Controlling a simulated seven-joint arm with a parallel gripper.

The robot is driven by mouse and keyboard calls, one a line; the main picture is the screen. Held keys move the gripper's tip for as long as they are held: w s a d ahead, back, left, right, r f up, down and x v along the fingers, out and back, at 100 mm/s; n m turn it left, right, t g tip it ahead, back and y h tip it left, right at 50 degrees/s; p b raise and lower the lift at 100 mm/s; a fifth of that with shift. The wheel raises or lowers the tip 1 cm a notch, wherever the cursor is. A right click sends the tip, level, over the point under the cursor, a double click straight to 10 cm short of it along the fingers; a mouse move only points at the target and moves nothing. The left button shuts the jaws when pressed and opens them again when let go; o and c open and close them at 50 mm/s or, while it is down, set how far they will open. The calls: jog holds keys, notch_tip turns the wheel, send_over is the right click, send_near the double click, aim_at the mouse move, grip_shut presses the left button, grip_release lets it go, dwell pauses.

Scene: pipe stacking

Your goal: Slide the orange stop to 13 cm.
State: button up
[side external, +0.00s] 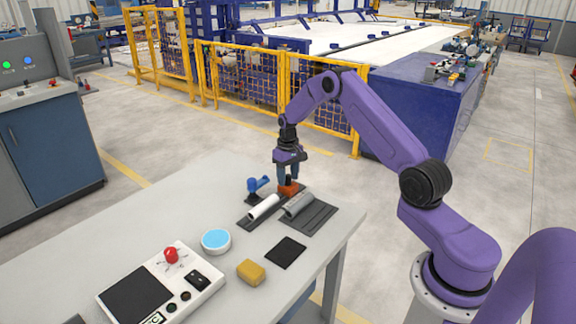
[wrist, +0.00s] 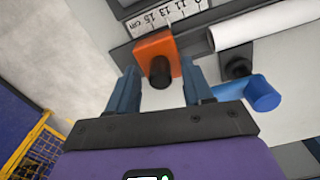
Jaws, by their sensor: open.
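The orange stop (wrist: 150,52) with its black knob (wrist: 160,73) sits against a white scale (wrist: 172,16) in the wrist view. The marks 11, 13 and 15 cm show near the stop, but I cannot tell its exact reading. My gripper (wrist: 162,82) is open, with one finger on each side of the stop and knob. In the side external view my gripper (side external: 288,176) points down over the orange stop (side external: 289,189) at the far end of the fixture. Whether the fingers touch the stop is unclear.
A white pipe (side external: 264,207) and a grey pipe (side external: 298,205) lie beside each other near the stop. A blue handle (side external: 258,184) stands to the left. A black pad (side external: 286,252), yellow block (side external: 251,271), blue-topped disc (side external: 216,241) and control box (side external: 195,269) are nearer the camera.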

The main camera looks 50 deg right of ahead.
aim_at(288, 175)
notch_tip(288, 175, up, 17)
dwell(0.5)
jog(key=shift+r, duration=0.1)
jog(key=s+a+r+n, duration=0.2)
jog(key=s+a, duration=0.2)
jog(key=a, duration=0.4)
jog(key=s+a+r+n, duration=0.1)
jog(key=s+a+n, duration=0.2)
jog(key=s+a, duration=0.35)
jog(key=s+a+r+n, duration=0.2)
jog(key=s+a, duration=0.1)
jog(key=a, duration=0.7)
jog(key=s+a+f+n, duration=0.1)
jog(key=s+n, duration=0.3)
jog(key=s, duration=0.9)
jog(key=s+a+f+n, duration=0.1)
jog(key=s+f+n, duration=0.1)
jog(key=s, duration=1.1)
jog(key=shift+s+a+n, duration=0.15)
jog(key=shift+s+n, duration=0.2)
jog(key=shift+n, duration=0.55)
